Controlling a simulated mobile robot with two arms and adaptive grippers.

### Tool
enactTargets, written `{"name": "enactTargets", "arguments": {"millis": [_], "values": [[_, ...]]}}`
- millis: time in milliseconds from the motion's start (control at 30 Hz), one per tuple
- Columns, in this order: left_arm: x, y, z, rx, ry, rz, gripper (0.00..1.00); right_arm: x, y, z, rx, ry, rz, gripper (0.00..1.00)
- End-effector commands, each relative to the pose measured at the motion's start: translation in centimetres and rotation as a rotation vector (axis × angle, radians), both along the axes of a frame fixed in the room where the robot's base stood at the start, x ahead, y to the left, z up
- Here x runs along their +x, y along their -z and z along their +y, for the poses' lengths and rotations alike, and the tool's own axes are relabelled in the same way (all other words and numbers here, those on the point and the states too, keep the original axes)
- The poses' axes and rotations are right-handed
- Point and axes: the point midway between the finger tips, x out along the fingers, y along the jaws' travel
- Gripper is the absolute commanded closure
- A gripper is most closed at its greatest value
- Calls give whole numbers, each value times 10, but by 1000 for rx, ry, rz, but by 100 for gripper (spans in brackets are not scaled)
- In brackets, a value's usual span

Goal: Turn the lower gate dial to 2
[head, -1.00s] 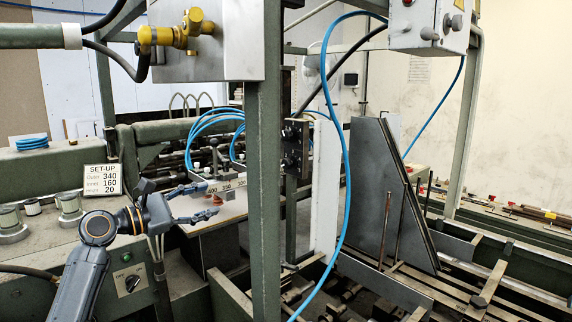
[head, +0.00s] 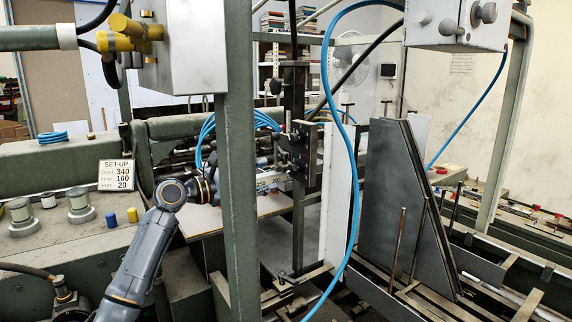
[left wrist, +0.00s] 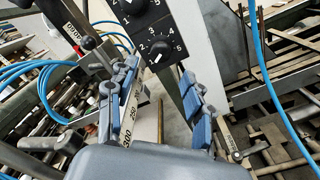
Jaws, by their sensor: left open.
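The lower gate dial (left wrist: 158,52) is a round black knob with a white mark, on a black panel with white numbers, in the left wrist view. The mark seems to point down and left, but I cannot read its setting surely. The upper dial (left wrist: 130,6) is cut by the top edge. My left gripper (left wrist: 158,72) is open, its blue-padded fingers apart and empty, short of the lower dial. In the head view the gripper (head: 272,181) is partly hidden behind the green post, near the black dial panel (head: 301,148). My right gripper is not in view.
The green post (head: 241,180) stands in front of my left forearm. Blue hoses (head: 347,170) hang close to the dial panel. A number scale (left wrist: 131,115) lies under the left finger in the wrist view. The set-up sign (head: 116,175) stands at left.

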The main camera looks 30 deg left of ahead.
Motion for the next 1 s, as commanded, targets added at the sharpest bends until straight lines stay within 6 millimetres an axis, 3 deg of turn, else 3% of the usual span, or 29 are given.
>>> {"name": "enactTargets", "arguments": {"millis": [33,300,500,767,1000], "values": [[11,-5,-5,-3,1,0,48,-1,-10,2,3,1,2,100],[52,-3,-22,-3,1,-1,48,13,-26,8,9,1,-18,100],[64,0,-27,0,1,1,48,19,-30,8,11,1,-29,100],[64,0,-27,1,1,0,48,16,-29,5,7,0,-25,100],[64,0,-27,1,1,0,95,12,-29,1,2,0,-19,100]]}}
